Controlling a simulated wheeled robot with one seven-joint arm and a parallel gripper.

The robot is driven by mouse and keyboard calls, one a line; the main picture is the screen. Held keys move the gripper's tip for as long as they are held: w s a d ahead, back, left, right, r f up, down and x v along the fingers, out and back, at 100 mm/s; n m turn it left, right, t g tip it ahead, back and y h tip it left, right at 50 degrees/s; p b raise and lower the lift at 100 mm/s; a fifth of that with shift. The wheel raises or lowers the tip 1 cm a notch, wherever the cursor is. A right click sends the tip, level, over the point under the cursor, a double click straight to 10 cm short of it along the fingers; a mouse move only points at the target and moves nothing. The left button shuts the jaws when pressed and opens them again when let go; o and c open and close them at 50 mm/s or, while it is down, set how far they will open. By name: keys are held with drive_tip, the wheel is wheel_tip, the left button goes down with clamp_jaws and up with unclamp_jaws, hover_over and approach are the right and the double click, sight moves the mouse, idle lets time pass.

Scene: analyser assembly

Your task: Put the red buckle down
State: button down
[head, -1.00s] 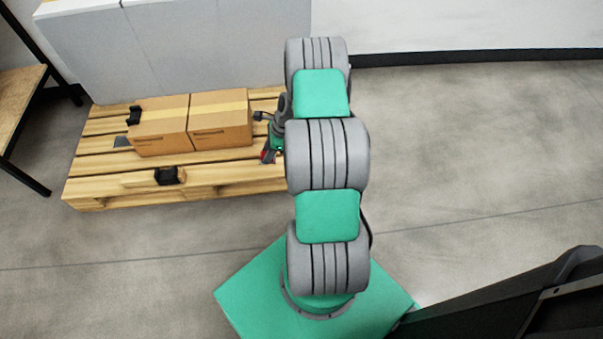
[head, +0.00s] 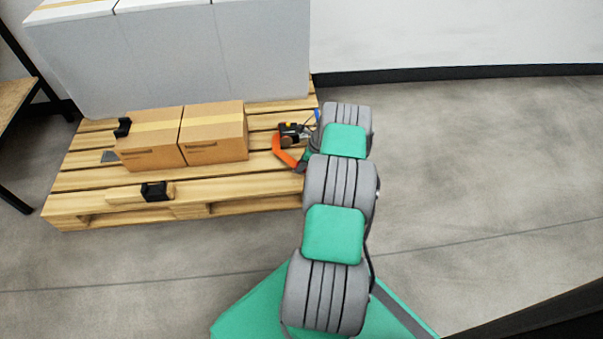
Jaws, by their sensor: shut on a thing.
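The red buckle (head: 283,154) shows as a small orange-red, bent piece at the right end of the wooden pallet (head: 215,182), just right of the cardboard boxes. My gripper (head: 299,137) is beside it at the end of my arm, small and partly hidden by the arm. It is shut on the buckle. The exact grip is too small to make out. I cannot tell whether the buckle touches the pallet boards or hangs a little above them.
Two cardboard boxes (head: 213,136) stand on the pallet. A black buckle-like piece (head: 155,191) is at its front edge, and another (head: 123,127) is by the left box. Tall grey-white boxes (head: 180,50) stand behind. The floor on the right is clear.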

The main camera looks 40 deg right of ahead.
drive_tip(key=shift+a+f+b, duration=0.1)
drive_tip(key=shift+f+b, duration=0.75)
drive_tip(key=shift+f, duration=0.85)
drive_tip(key=c, duration=1.1)
unclamp_jaws()
drive_tip(key=shift+r, duration=0.1)
drive_tip(key=shift+o, duration=0.2)
